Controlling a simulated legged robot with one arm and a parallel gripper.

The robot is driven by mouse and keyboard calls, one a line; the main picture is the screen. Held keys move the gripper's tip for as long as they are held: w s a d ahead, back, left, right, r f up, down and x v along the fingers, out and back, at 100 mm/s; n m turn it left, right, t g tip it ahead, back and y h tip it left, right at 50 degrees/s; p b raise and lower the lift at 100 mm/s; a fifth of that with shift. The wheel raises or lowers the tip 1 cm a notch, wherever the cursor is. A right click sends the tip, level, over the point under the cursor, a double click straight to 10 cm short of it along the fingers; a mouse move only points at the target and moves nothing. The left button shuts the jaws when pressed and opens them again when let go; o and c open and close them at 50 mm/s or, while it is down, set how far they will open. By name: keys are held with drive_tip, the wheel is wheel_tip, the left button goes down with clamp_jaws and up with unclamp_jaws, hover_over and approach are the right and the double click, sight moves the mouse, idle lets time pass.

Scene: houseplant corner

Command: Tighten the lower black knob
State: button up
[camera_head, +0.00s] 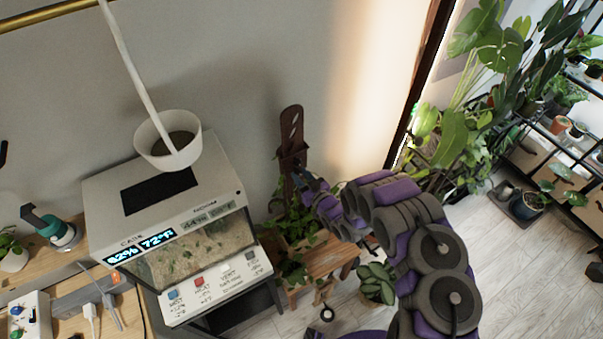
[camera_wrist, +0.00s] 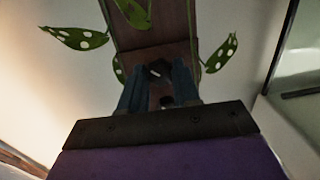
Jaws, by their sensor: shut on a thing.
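A dark wooden upright (camera_head: 291,128) with slots stands against the wall behind a small plant bench. It also shows in the wrist view (camera_wrist: 150,28), behind my fingers. My gripper (camera_head: 306,176) reaches it from the right, at the upright's lower part. In the wrist view my two blue-grey fingers (camera_wrist: 159,76) are shut on a small black knob (camera_wrist: 157,69) at the face of the wood. A second dark round spot (camera_wrist: 166,101) shows between the fingers, nearer the palm. I cannot tell whether the held knob is the lower one.
Spotted leaves (camera_wrist: 75,38) hang close around my fingers. A glass terrarium (camera_head: 190,250) with a white pot (camera_head: 168,140) on its lid stands left of the upright. A wooden bench (camera_head: 333,258) with plants is below my gripper. Shelves of plants stand at the right; open floor lies between.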

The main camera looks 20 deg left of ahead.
drive_tip(key=shift+s+f+m+p, duration=0.15)
drive_tip(key=shift+m+p, duration=0.6)
drive_tip(key=shift+m, duration=0.65)
drive_tip(key=o, duration=1.1)
drive_tip(key=shift+w+a, duration=0.1)
drive_tip(key=shift+w, duration=0.1)
drive_tip(key=shift+c, duration=0.2)
drive_tip(key=f+b+v, duration=0.1)
drive_tip(key=v, duration=1.6)
drive_tip(key=shift+d+r+b, duration=0.25)
drive_tip(key=shift+r+b, duration=0.05)
drive_tip(key=shift+b, duration=0.05)
